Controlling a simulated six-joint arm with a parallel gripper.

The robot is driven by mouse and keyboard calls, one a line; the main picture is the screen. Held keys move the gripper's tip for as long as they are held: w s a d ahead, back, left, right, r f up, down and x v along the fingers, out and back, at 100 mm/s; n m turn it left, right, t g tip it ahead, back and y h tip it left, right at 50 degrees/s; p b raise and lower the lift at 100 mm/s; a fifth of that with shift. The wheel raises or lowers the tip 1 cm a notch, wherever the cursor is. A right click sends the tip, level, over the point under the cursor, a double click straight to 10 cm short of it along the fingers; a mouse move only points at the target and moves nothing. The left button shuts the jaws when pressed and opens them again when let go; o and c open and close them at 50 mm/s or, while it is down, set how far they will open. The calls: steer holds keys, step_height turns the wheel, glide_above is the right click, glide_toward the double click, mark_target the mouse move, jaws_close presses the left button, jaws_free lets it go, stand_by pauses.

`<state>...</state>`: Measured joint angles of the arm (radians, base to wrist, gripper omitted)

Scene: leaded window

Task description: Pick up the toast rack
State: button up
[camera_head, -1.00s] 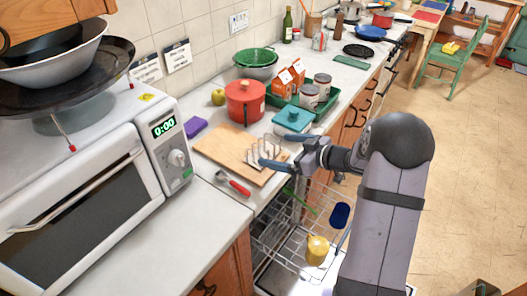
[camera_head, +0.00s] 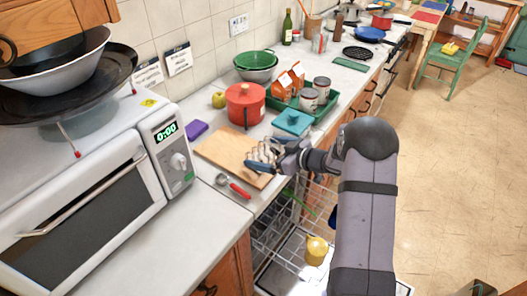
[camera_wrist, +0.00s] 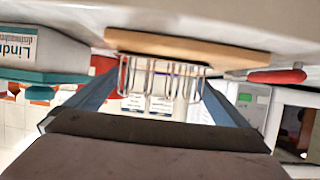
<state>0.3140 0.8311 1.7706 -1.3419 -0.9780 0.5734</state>
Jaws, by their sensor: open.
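The toast rack (camera_head: 259,152) is a wire rack with several pale metal loops. It stands at the right edge of the wooden board (camera_head: 222,148) on the counter. My gripper (camera_head: 262,156) is open around it, largely hiding it in the head view. In the wrist view, which is upside down, the rack's wire loops (camera_wrist: 152,66) stand between the two spread fingers of my gripper (camera_wrist: 160,82), against the board (camera_wrist: 190,48). Whether either finger touches the wires cannot be told.
A red pot (camera_head: 245,104) and a teal-lidded box (camera_head: 292,123) stand behind the rack. A red-handled utensil (camera_head: 236,188) lies in front of the board. A purple sponge (camera_head: 196,130) is left. An open dishwasher rack (camera_head: 275,235) with a yellow mug (camera_head: 316,249) lies below the counter edge.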

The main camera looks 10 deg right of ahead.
steer(key=shift+w+a+f, duration=0.2)
steer(key=shift+w+a, duration=0.1)
steer(key=c, duration=1.2)
steer(key=shift+r, duration=0.1)
step_height(320, 180, up, 10)
steer(key=b, duration=0.1)
